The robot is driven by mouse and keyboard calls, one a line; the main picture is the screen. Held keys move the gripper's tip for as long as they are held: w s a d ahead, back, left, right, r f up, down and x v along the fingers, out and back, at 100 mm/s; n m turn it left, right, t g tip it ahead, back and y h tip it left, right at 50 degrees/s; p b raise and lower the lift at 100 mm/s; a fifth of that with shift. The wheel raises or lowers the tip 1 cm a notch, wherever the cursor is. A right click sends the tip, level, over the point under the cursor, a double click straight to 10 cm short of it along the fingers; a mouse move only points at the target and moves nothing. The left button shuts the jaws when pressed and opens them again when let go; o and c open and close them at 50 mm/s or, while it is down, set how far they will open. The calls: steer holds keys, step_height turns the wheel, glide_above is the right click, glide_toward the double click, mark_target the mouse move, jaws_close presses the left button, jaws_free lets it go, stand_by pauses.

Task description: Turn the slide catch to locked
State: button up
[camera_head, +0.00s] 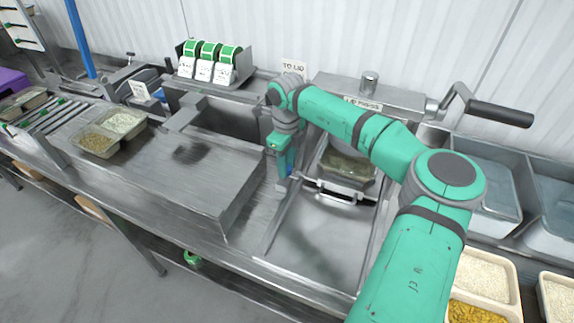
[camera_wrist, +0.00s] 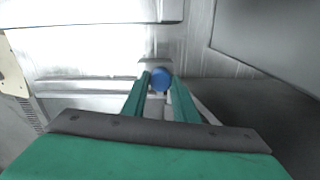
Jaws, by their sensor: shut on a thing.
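The slide catch shows a round blue knob (camera_wrist: 161,79) at the centre of the wrist view, between the tips of my two green fingers. My gripper (camera_wrist: 160,84) is shut on this knob. In the head view my gripper (camera_head: 283,182) points down at the left edge of the lid press bay, and a little blue shows beside its fingers. The fingers hide most of the catch there. I cannot tell from these frames which way the catch is turned.
The lid press (camera_head: 372,100), with a black-handled lever (camera_head: 500,113), stands behind my arm. A tray (camera_head: 347,163) sits in its bay. Rice tubs (camera_head: 485,275) stand right.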

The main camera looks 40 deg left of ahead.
steer(key=o, duration=1.1)
steer(key=shift+c, duration=0.2)
step_height(320, 180, up, 11)
steer(key=shift+w+d+f, duration=0.1)
steer(key=shift+f, duration=0.05)
